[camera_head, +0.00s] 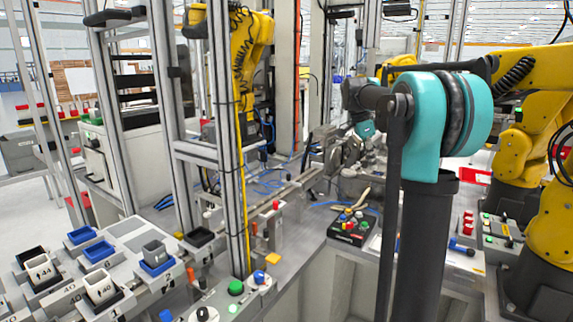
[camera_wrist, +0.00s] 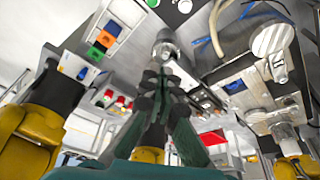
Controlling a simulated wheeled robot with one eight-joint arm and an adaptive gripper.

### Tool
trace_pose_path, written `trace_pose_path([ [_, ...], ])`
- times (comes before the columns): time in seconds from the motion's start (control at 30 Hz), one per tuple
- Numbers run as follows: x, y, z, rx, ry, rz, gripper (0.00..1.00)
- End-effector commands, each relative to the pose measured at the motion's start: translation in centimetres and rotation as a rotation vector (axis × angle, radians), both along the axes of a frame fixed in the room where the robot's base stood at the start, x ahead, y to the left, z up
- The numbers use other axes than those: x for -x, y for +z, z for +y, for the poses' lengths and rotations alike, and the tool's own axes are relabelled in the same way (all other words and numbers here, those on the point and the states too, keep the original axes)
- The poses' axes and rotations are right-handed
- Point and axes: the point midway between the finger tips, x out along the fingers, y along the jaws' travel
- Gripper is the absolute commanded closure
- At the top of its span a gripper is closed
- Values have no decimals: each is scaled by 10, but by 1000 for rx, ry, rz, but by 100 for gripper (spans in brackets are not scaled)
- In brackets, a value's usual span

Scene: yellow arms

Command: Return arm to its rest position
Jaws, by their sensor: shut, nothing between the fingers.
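My arm shows in the head view, with a dark upright link and a teal joint (camera_head: 425,130) in the right half. From there it reaches away toward the middle, over the workbench (camera_head: 290,245). My gripper (camera_wrist: 160,78) is shut and empty in the wrist view, its dark fingers meeting near the middle. A round metal part (camera_wrist: 165,44) shows just beyond the fingertips; I cannot tell whether it is close to them. In the head view the gripper end is small and hard to tell apart from the grey machinery behind it.
A metal frame post (camera_head: 238,150) stands left of my arm. Yellow robot arms stand at the back left (camera_head: 247,50) and right (camera_head: 515,150). A button box (camera_head: 350,226) sits on the bench, and grey cups and blue trays (camera_head: 99,251) lie at the front left.

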Motion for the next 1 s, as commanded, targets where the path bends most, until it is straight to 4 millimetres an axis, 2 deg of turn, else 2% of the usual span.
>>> trace_pose_path([
  [0.27,27,-36,12,-37,198,11,100],
  [0.47,62,-79,27,-69,432,17,100],
  [0.57,92,-111,38,-83,601,15,100],
  [0.67,133,-153,51,-89,816,8,100],
  [0.8,199,-213,70,-71,1125,-11,100],
  [0.9,241,-249,81,-43,1314,-25,100],
  [1.0,275,-276,90,-13,1455,-37,100],
])
